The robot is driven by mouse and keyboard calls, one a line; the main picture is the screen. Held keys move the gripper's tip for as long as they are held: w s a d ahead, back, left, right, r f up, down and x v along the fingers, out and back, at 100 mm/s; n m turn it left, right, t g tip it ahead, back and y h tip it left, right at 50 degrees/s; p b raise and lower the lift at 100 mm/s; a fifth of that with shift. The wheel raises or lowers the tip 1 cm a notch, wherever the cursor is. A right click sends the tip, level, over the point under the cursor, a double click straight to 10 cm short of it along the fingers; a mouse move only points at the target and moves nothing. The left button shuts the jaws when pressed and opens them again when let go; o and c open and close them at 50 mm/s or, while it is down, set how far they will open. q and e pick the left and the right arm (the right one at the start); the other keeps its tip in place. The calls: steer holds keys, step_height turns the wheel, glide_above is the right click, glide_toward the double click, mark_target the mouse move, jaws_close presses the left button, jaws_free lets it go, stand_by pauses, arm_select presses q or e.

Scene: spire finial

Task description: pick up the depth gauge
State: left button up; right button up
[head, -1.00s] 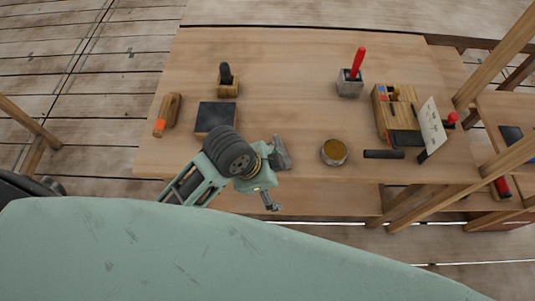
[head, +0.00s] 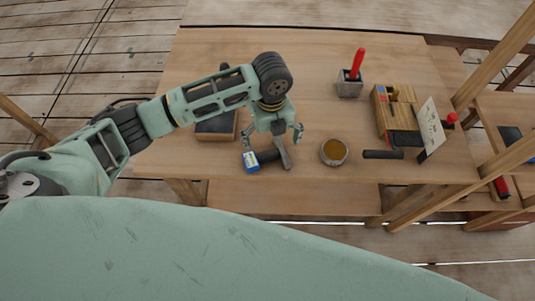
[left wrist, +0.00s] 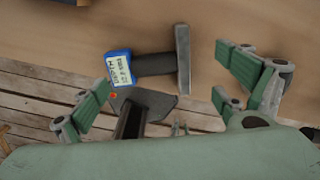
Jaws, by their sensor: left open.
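The depth gauge, with a blue end (head: 251,161), a dark round body and a grey crossbar, lies on the table near its front edge. In the left wrist view the gauge (left wrist: 153,64) shows a labelled face on its blue end, with the crossbar at right. My left gripper (head: 271,136) is open above the gauge, its fingers spread to either side and apart from it. In the left wrist view the open fingers (left wrist: 160,92) stand left and right, and the gauge is not between their tips. My right gripper is not in view.
A black-topped block (head: 215,128) is partly behind my left arm. A round tin (head: 333,152) stands right of the gauge. Farther right are a dark bar (head: 383,154), a wooden organizer (head: 396,108) and a white card (head: 431,128). A grey holder (head: 350,87) has a red-handled tool.

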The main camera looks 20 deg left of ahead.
mark_target(265, 157)
arm_select(q)
steer(key=f+p, duration=0.1)
steer(key=f, duration=0.3)
steer(key=shift+w+a+f+p, duration=0.1)
steer(key=shift+a+f+p, duration=0.1)
steer(key=shift+f+p, duration=0.15)
steer(key=shift+f, duration=0.35)
steer(key=shift+c, duration=0.2)
